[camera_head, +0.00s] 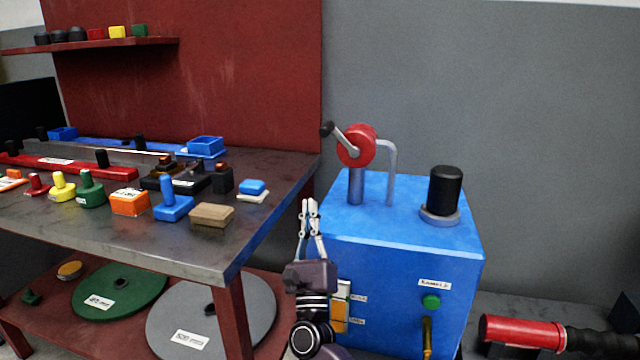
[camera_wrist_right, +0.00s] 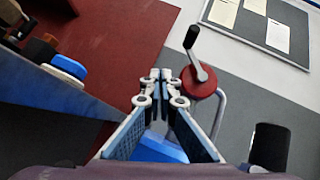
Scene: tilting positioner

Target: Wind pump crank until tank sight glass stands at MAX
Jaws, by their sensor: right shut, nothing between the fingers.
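The pump crank is a red disc (camera_head: 357,146) with a grey arm and black handle (camera_head: 327,129), on a post on top of the blue tank (camera_head: 390,225). The handle points up and left. In the right wrist view the crank's black handle (camera_wrist_right: 191,37) is above and right of the fingertips. The sight glass (camera_head: 340,316) on the tank's front is amber below and pale above, partly hidden by my right arm. The amber top is near the upper label, whose text is too small to read. My right gripper (camera_head: 310,203) is shut and empty, apart from the crank, at the tank's left edge.
A black cap (camera_head: 444,190) stands on the tank's right side. Left is a workbench (camera_head: 260,205) with several coloured parts. A red-and-black tool (camera_head: 525,332) lies at lower right.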

